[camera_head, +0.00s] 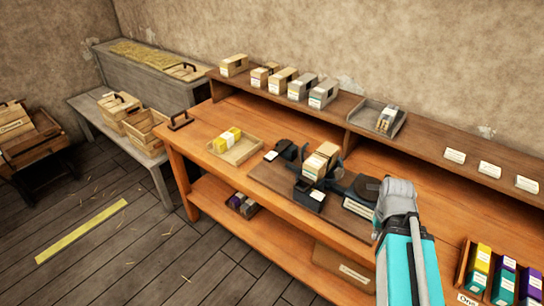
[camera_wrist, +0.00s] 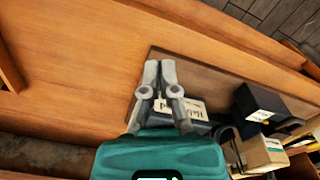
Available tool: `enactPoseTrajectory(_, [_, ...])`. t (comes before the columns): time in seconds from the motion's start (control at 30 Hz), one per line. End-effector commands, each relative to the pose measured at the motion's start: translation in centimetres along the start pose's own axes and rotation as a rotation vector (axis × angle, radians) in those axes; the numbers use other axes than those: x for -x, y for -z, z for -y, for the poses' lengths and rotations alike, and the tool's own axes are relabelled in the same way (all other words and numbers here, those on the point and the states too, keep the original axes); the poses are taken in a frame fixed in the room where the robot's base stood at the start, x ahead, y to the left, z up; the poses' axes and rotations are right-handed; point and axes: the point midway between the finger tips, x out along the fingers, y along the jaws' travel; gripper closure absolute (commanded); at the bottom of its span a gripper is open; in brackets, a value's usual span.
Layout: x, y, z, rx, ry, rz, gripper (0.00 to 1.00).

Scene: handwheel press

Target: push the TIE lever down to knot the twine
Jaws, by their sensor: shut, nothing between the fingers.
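A dark press (camera_head: 340,180) with black metal parts stands on a brown board (camera_head: 268,176) on the orange bench. A light block stack (camera_head: 320,162) sits in it, and a pale label plate (camera_head: 357,208) is at its right end. I cannot make out which black part is the TIE lever; the print is too small to read. My gripper (camera_wrist: 160,64) is shut and empty in the wrist view, above the board (camera_wrist: 215,75) and beside the label plate (camera_wrist: 187,106). Its fingers are hidden behind my arm in the head view.
A wooden tray (camera_head: 252,151) with yellow blocks lies left of the press. A black box (camera_wrist: 260,103) is close at the right in the wrist view. A back shelf (camera_head: 350,122) holds several packets. The bench between press and shelf is mostly clear.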

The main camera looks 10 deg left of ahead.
Motion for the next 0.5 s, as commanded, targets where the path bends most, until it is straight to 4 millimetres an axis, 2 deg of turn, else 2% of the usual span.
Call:
enactPoseTrajectory(0.37, [0.01,0.04,0.03,0.0,0.0,0.0,1.0])
enactPoseTrajectory(0.5, [0.14,0.66,0.54,0.005,0.001,0.002,1.0])
